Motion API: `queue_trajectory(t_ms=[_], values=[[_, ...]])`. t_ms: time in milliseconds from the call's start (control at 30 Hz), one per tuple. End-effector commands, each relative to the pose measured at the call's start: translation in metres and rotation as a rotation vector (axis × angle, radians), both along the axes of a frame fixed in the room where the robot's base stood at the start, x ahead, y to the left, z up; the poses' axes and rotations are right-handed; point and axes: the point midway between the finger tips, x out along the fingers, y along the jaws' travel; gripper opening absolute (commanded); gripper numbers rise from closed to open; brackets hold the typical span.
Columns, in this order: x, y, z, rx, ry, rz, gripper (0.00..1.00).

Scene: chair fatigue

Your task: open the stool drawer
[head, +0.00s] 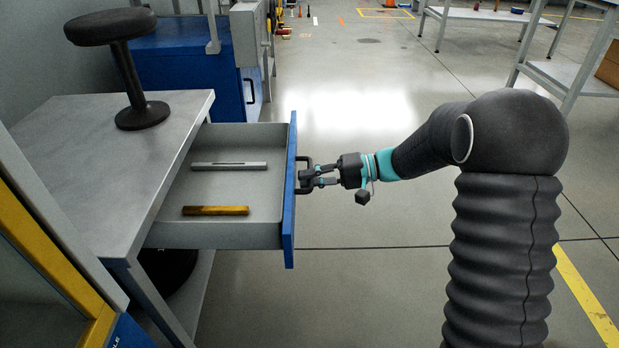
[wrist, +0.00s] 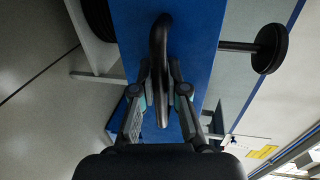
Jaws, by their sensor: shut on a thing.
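The drawer (head: 265,236) has a blue front panel (head: 290,190) and sticks far out from under the grey workbench (head: 90,150) in the head view. Inside it lie a grey bar (head: 229,165) and a yellow bar (head: 215,210), apart from each other. My gripper (head: 312,178) is at the front panel, shut on the dark drawer handle (head: 304,163). In the wrist view the dark handle (wrist: 160,50) runs between the two fingers (wrist: 160,85), against the blue panel (wrist: 200,35). A dark stool (head: 128,70) stands upright on the bench top.
A blue cabinet (head: 185,60) stands behind the bench. A yellow-framed unit (head: 40,240) is at the lower left. A grey table (head: 575,75) stands at the back right. The floor (head: 380,285) right of the drawer is clear.

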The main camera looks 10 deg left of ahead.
Motion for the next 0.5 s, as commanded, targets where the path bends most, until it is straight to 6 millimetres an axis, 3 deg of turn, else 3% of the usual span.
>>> queue_trajectory(t_ms=[300,333,400,500], values=[[-0.0007,0.0,-0.0007,-0.001,0.001,0.002,0.0],[-0.0007,0.0001,-0.0008,-0.001,0.001,0.002,0.18],[-0.0006,0.0,-0.0006,-0.001,0.001,0.002,0.35],[-0.0005,0.0001,-0.0005,-0.001,0.0,0.002,0.39]])
